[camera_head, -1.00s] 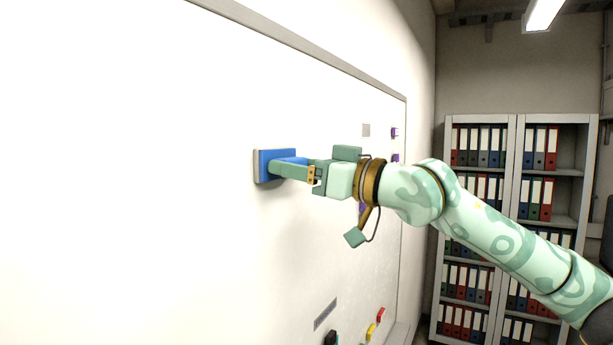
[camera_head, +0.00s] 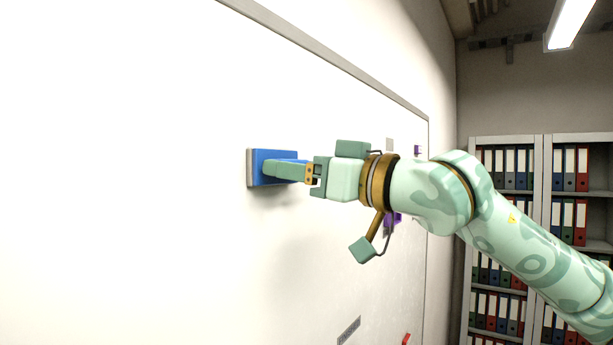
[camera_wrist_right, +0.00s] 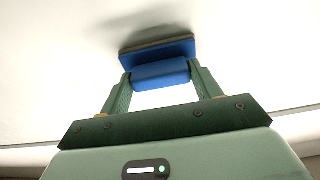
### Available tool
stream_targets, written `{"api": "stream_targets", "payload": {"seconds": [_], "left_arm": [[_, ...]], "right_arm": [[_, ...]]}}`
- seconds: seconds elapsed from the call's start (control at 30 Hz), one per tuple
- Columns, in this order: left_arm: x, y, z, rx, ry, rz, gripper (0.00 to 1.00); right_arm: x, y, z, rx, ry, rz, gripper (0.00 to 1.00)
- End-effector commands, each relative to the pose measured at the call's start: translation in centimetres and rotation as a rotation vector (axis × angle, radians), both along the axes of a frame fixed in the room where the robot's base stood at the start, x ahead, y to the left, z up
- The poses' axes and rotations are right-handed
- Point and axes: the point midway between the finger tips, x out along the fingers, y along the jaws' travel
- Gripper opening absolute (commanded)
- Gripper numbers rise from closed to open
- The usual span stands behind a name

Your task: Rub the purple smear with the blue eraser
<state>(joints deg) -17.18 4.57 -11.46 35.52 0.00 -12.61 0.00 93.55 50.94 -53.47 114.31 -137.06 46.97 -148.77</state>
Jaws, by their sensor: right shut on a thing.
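The blue eraser (camera_head: 259,176) has a pale pad and a blue handle. My right gripper (camera_head: 286,170) is shut on its handle, with a finger on each side. The pad faces the whiteboard (camera_head: 130,170) and is against it or very close; I cannot tell which. In the right wrist view the eraser (camera_wrist_right: 158,73) sits between the green fingers, with a dark shadow on the board beside it. I see no purple smear on the bare board around the eraser. My left gripper is not in view.
A purple item (camera_head: 392,219) shows partly behind my right wrist, and another purple item (camera_head: 418,150) is farther along the board. A small red item (camera_head: 406,338) is low on the board. Shelves of binders (camera_head: 570,215) stand at the far right. The board's left part is clear.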

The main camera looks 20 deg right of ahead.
Motion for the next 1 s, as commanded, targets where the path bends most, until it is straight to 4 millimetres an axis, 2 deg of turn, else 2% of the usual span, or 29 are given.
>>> {"api": "stream_targets", "payload": {"seconds": [0.2, 0.47, 0.73, 1.0], "left_arm": [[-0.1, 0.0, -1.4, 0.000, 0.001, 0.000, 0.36], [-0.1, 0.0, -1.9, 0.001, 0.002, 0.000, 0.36], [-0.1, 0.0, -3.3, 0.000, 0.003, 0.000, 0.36], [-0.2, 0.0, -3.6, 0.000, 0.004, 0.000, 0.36]], "right_arm": [[-1.3, 1.8, -0.2, -0.001, -0.002, 0.002, 0.45], [-1.9, 2.8, -0.1, -0.001, -0.001, 0.002, 0.45], [-3.4, 4.8, -0.2, -0.002, -0.001, 0.002, 0.45], [-4.0, 5.5, -0.1, -0.001, -0.001, 0.001, 0.45]]}}
